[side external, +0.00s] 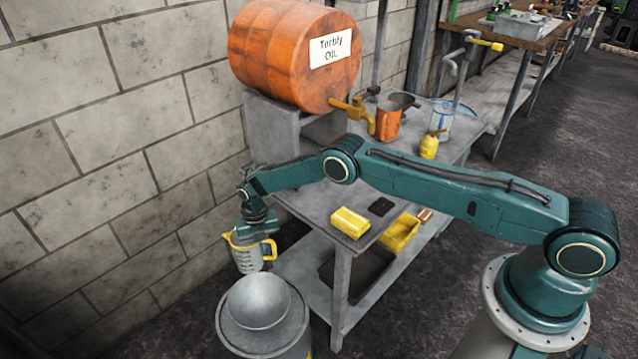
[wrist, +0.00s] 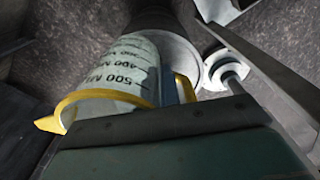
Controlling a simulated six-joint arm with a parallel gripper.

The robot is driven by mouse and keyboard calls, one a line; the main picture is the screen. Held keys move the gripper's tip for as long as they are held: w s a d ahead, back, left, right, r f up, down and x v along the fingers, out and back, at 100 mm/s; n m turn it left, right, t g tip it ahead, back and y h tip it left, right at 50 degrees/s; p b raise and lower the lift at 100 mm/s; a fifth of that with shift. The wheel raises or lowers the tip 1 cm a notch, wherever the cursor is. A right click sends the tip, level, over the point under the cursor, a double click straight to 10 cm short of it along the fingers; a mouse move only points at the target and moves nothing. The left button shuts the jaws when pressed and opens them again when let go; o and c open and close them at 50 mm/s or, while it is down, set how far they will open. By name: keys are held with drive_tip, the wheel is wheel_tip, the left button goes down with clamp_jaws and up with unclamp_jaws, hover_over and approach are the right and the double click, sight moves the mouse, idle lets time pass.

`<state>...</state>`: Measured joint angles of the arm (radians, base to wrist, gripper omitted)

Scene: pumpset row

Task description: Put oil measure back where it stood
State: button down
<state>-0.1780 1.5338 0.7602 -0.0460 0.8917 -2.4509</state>
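The oil measure (side external: 247,254) is a clear jug with a yellow rim, spout and handle. It hangs in the air at the left, close above the funnel drum, and looks about upright. My gripper (side external: 262,231) is at its top, by the handle side, and appears shut on it; the exact contact is hard to see. In the wrist view the measure (wrist: 115,72) shows its printed scale, with the handle beside my gripper (wrist: 171,88). A dark square pad (side external: 381,207) lies bare on the bench top (side external: 345,190).
A grey drum with a wide funnel (side external: 258,302) stands below the measure. A yellow block (side external: 350,222) lies near the bench's front edge. An orange oil barrel (side external: 290,55) with a brass tap (side external: 352,108), a copper can (side external: 388,124) and a yellow oiler (side external: 429,147) are farther back.

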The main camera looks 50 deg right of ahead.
drive_tip(key=shift+r, duration=0.1)
drive_tip(key=s+d+r, duration=0.3)
drive_tip(key=r, duration=0.5)
drive_tip(key=s+d+r, duration=0.3)
drive_tip(key=r, duration=0.4)
drive_tip(key=s+d+r, duration=0.3)
drive_tip(key=r, duration=0.5)
drive_tip(key=s+d+r, duration=1.1)
drive_tip(key=s, duration=0.4)
drive_tip(key=d+r+m, duration=0.2)
drive_tip(key=d+m, duration=0.1)
drive_tip(key=d, duration=0.9)
drive_tip(key=d+r+m, duration=0.2)
drive_tip(key=d+m, duration=0.2)
drive_tip(key=d, duration=0.7)
drive_tip(key=w+f+m, duration=0.1)
drive_tip(key=w+f, duration=0.3)
drive_tip(key=w, duration=0.1)
drive_tip(key=shift+w+f, duration=0.25)
drive_tip(key=shift+w, duration=0.15)
drive_tip(key=shift+f, duration=0.1)
wheel_tip(320, 180, down, 20)
drive_tip(key=shift+r, duration=0.1)
